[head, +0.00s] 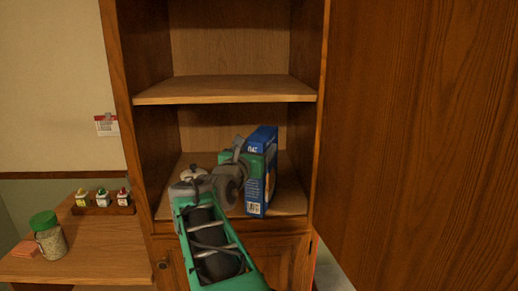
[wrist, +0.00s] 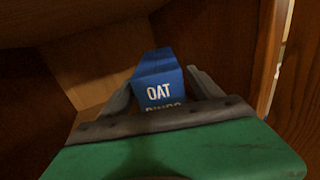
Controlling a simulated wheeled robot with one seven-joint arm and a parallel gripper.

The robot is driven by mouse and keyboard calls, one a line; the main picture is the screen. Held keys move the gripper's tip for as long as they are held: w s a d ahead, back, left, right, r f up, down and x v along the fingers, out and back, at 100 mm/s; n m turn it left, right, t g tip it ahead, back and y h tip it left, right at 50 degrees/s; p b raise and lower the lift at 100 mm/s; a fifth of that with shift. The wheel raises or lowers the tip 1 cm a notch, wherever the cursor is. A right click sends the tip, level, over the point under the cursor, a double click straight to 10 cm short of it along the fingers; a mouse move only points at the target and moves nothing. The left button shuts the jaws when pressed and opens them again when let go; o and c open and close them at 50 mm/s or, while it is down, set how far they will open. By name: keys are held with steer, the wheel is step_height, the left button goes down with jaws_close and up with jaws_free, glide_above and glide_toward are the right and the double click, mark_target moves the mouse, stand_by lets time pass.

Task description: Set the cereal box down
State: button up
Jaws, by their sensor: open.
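The cereal box (head: 261,177) is blue and stands upright on the lower shelf of the open wooden cabinet, towards its right side. In the wrist view its top face (wrist: 160,90) reads "OAT", with a second word partly hidden below. My gripper (head: 248,153) is at the box's upper left side in the head view. In the wrist view my gripper (wrist: 162,87) has one finger on each side of the box, with the jaws open. The fingertips in the head view are partly hidden by my arm and the box.
The upper shelf (head: 225,92) is empty and close above. A large open door (head: 420,140) stands at right. A jar (head: 48,235) and small bottles (head: 102,198) stand on the left counter.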

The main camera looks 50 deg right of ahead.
steer(key=b+v, duration=0.2)
steer(key=v, duration=0.7)
steer(key=w+a+f+m+t+y, duration=0.1)
steer(key=w+a+f+m+y, duration=0.4)
steer(key=a+f, duration=0.4)
steer(key=w+a+f+m+t+y, duration=0.1)
steer(key=w+a+f+m+y, duration=0.1)
steer(key=a+f+m+y, duration=0.55)
steer(key=s+a+f+m+g+y, duration=0.2)
steer(key=s+a+f+m, duration=0.2)
steer(key=a, duration=0.5)
steer(key=s+a+f+m+g+y, duration=0.2)
steer(key=s+a+f+m, duration=0.3)
steer(key=a+f, duration=0.4)
steer(key=shift+s+a, duration=0.45)
steer(key=shift+a, duration=0.4)
steer(key=shift+f+y, duration=0.1)
steer(key=shift+y, duration=0.15)
steer(key=shift+c, duration=0.3)
